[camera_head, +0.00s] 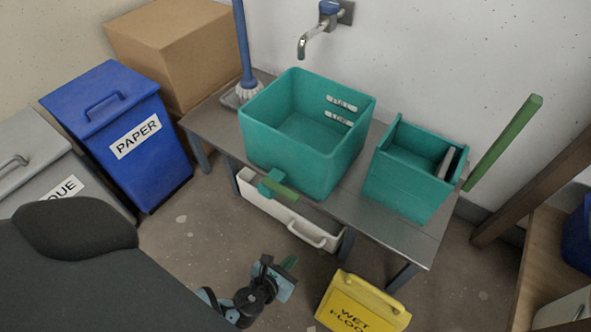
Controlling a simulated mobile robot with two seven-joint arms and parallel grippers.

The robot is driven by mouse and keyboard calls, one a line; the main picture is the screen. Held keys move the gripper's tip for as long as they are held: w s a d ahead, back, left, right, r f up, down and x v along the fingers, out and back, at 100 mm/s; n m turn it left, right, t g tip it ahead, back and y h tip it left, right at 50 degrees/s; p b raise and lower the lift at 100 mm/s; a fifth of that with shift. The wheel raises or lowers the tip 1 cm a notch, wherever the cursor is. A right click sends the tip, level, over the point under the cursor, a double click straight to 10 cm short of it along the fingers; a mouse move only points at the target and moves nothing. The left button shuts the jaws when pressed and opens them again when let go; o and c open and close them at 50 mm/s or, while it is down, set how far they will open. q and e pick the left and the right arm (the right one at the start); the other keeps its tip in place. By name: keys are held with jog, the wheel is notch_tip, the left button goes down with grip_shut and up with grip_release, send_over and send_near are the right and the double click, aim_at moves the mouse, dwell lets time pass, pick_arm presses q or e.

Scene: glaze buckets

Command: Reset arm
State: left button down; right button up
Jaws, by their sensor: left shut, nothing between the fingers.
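My left arm comes in from the lower left, and its gripper (286,268) is low in front of the grey metal bench (400,237). The gripper is shut and empty, apart from the buckets. The large teal bucket (290,165) stands on the bench, open at the top, with small labels inside its back wall. A teal block with a green bar (281,190) shows at its lower front; I cannot tell how it is attached. A smaller teal container (402,190) with a grey piece inside stands to the right. My right gripper is not in view.
A yellow wet-floor sign (362,303) is right of my gripper. A white drawer (285,222) is under the bench. A blue paper bin (125,135), a grey bin (30,150) and a cardboard box (175,50) stand left. A tap (318,32) is on the wall.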

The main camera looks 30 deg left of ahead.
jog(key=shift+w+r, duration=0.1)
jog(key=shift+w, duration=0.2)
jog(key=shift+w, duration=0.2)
